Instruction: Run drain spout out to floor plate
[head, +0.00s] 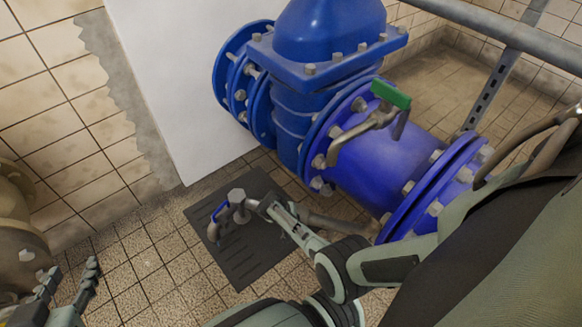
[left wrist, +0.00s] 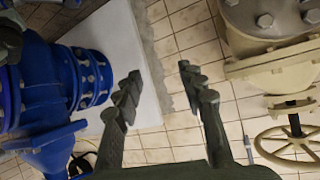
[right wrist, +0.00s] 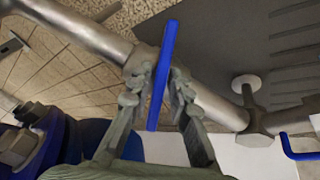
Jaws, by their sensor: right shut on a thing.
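The drain spout is a grey metal pipe (head: 335,224) running low from the blue valve toward the left. Its outer end, with a hex-shaped fitting (head: 237,196), a blue lever (head: 220,210) and a bent outlet (head: 213,232), appears over the dark floor plate (head: 240,268); height is unclear. My right gripper (head: 268,207) is shut on an upright blue bar (right wrist: 162,70) at the grey pipe (right wrist: 215,106) in the right wrist view. That view also shows the fitting (right wrist: 258,122) beyond. My left gripper (head: 70,278) is open and empty at the lower left; it also shows in the left wrist view (left wrist: 158,82).
The large blue valve and flanged pipe (head: 385,165) fill the middle right, with a green-handled tap (head: 390,95) on top. Beige pipework (head: 15,230) stands at the left edge, with a beige handwheel (left wrist: 290,138). A white panel (head: 180,80) is behind. Tiled floor (head: 150,260) is clear between.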

